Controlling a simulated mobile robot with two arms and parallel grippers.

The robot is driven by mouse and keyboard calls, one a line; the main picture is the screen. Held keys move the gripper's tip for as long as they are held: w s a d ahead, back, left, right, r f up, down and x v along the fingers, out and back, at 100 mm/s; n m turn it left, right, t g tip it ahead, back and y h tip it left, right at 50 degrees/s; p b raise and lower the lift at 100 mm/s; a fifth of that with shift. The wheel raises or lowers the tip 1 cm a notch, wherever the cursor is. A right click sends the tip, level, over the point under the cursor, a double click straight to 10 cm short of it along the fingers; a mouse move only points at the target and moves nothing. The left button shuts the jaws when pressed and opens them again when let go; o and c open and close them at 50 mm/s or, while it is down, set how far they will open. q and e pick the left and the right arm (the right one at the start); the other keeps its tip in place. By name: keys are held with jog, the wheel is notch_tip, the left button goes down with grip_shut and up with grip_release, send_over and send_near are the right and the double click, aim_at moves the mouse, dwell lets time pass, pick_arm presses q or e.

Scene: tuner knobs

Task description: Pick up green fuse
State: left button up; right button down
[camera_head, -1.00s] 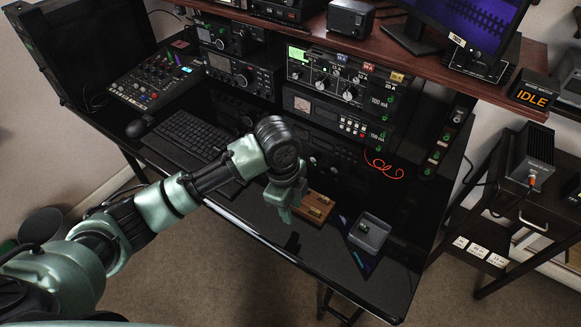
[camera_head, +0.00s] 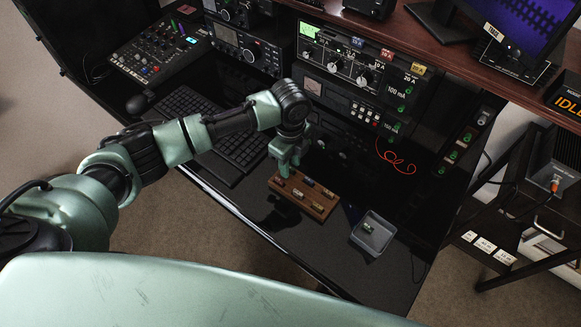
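A small greenish fuse (camera_head: 367,227) lies in a grey tray (camera_head: 386,241) on the right part of the black desk. A wooden fuse block (camera_head: 289,198) to its left holds several small fuses; their colours are hard to make out at this size. My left gripper (camera_head: 285,172) points down just behind and above the block's left end, well left of the tray. Its fingers are too small and dark to tell whether they are open or shut. My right gripper is not in view.
A radio panel with knobs (camera_head: 345,68) and a red coiled wire (camera_head: 393,158) are behind. The desk's front edge is close below the block. The desk around the tray is mostly clear.

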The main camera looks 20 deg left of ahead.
pick_arm(q)
jog(key=shift+s, duration=0.1)
jog(key=shift+f, duration=0.1)
jog(key=c, duration=0.5)
grip_shut()
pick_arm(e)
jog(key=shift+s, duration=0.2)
